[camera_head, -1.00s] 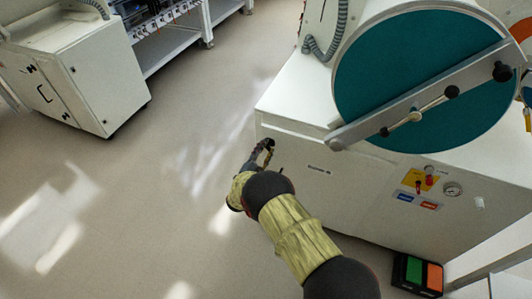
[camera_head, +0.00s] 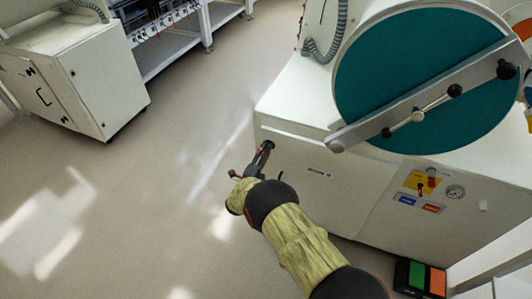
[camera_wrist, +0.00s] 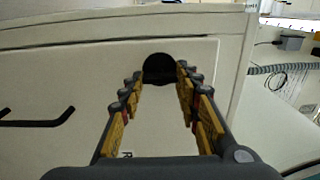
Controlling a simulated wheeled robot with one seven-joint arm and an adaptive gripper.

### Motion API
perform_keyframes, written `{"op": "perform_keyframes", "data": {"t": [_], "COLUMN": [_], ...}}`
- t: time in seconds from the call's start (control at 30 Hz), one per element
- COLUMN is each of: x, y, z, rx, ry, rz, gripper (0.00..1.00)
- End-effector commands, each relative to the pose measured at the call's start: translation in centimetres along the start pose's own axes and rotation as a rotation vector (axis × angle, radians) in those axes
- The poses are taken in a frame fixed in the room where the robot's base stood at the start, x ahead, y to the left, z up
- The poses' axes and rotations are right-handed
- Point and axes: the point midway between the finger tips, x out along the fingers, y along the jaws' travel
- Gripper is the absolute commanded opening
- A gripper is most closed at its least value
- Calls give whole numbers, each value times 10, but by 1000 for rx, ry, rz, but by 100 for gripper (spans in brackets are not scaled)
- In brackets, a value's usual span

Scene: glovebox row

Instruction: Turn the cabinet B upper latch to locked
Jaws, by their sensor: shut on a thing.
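Cabinet B (camera_head: 345,195) is the white base cabinet under the teal round door, with a small label on its front. Its upper latch (camera_wrist: 158,66) is a dark rounded piece near the panel's top edge in the wrist view. My gripper (camera_wrist: 160,80) has its fingertips on both sides of the latch and is shut on it. In the head view my gripper (camera_head: 265,149) is at the upper left corner of the cabinet front. It hides the latch there, and the latch's exact angle is hard to tell.
A black bar handle (camera_wrist: 40,119) sticks out of the panel at left in the wrist view. The teal round door (camera_head: 420,85) with its crossbar overhangs above right. A white cabinet (camera_head: 85,75) stands at upper left. Open floor lies left of my arm.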

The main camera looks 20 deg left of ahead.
Motion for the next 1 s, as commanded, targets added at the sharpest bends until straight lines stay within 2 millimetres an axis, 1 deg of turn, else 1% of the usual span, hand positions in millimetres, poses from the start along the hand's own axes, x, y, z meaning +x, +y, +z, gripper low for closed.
{"op": "perform_keyframes", "data": {"t": [0.5,0.53,0.83,1.0], "x": [0,0,0,0], "y": [2,2,1,1], "z": [-2,-2,-1,0], "rx": [15,15,15,15], "ry": [2,2,1,1], "rz": [2,2,1,1], "gripper": [7,34,51,52]}}
